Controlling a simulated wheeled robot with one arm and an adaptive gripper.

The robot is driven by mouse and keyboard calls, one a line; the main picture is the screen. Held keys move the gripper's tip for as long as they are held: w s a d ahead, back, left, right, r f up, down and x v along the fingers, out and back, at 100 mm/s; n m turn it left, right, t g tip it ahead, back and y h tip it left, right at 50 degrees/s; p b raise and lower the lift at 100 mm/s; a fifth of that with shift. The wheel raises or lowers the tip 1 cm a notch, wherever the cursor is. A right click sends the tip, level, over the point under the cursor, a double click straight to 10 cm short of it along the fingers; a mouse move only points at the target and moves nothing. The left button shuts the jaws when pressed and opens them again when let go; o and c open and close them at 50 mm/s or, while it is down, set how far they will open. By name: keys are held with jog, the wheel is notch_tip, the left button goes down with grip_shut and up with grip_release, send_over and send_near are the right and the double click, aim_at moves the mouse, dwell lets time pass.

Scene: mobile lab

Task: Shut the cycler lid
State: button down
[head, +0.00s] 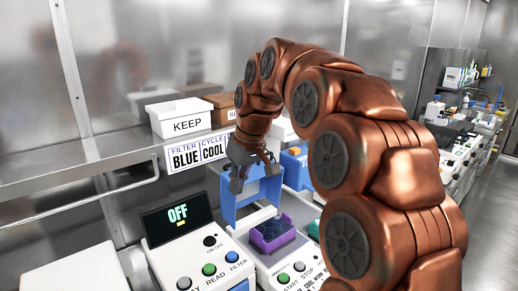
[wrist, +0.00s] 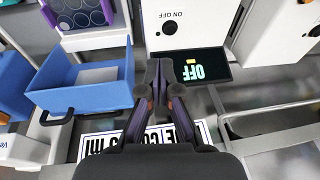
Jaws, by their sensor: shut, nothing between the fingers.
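The cycler (head: 290,268) is a white machine with START and STOP buttons on its front. Its blue lid (head: 228,210) stands raised and open at the back. A purple rack (head: 272,236) with a dark blue top sits in the cycler. In the wrist view the lid (wrist: 105,90) is left of my gripper, with a black handle (wrist: 55,119) on its edge; the rack (wrist: 85,14) shows beyond. My gripper (head: 238,182) is near the lid's upper left corner. Its fingers (wrist: 160,68) are shut and empty, seemingly apart from the lid.
Left of the cycler is a white reader with a dark OFF display (head: 176,217). A shelf behind carries a white KEEP box (head: 181,118) and a brown box (head: 222,108). A blue-white FILTER/CYCLE sign (head: 199,153) hangs below. Another blue machine part (head: 294,170) stands right.

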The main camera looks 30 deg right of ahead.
jog(key=w+d+r+t+p, duration=0.1)
jog(key=w+d+r+t, duration=0.1)
jog(key=w+d+r, duration=0.4)
jog(key=w+d+r+t, duration=0.1)
jog(key=w+d, duration=0.7)
jog(key=d, duration=0.2)
jog(key=shift+h, duration=0.4)
jog(key=shift+p+x, duration=1.3)
jog(key=shift+x, duration=3.5)
jog(key=shift+w+d, duration=0.1)
jog(key=shift+d, duration=0.15)
jog(key=shift+a, duration=0.1)
